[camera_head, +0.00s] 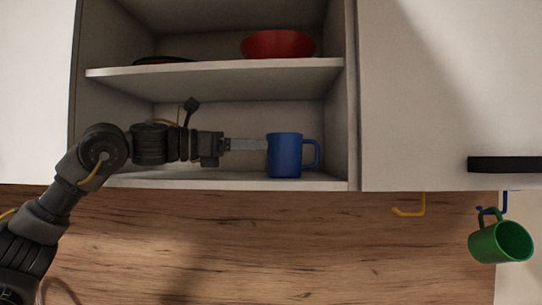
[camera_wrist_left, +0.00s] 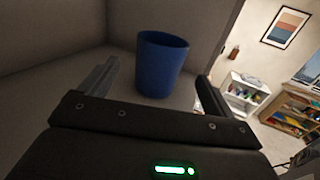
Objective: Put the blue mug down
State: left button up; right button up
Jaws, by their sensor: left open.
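The blue mug (camera_head: 285,156) stands upright on the bottom board of the open cabinet, its handle to the right. My left gripper (camera_head: 262,145) reaches in from the left at mug height, with its fingertips close to the mug's left side. In the left wrist view the blue mug (camera_wrist_left: 160,66) stands ahead, beyond the open jaws of my left gripper (camera_wrist_left: 158,82). The fingers look apart from it, though the head view cannot show whether one touches. The mug's handle is hidden in the wrist view. My right gripper is not in view.
A red bowl (camera_head: 278,44) and a dark dish (camera_head: 163,60) sit on the shelf (camera_head: 215,75) above my arm. The cabinet's right wall (camera_head: 338,140) is near the mug handle. A green mug (camera_head: 500,242) hangs from a blue hook; a yellow hook (camera_head: 412,211) is empty.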

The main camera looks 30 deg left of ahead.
pick_arm(q)
jog(key=shift+b+v, duration=0.3)
jog(key=shift+v, duration=1.45)
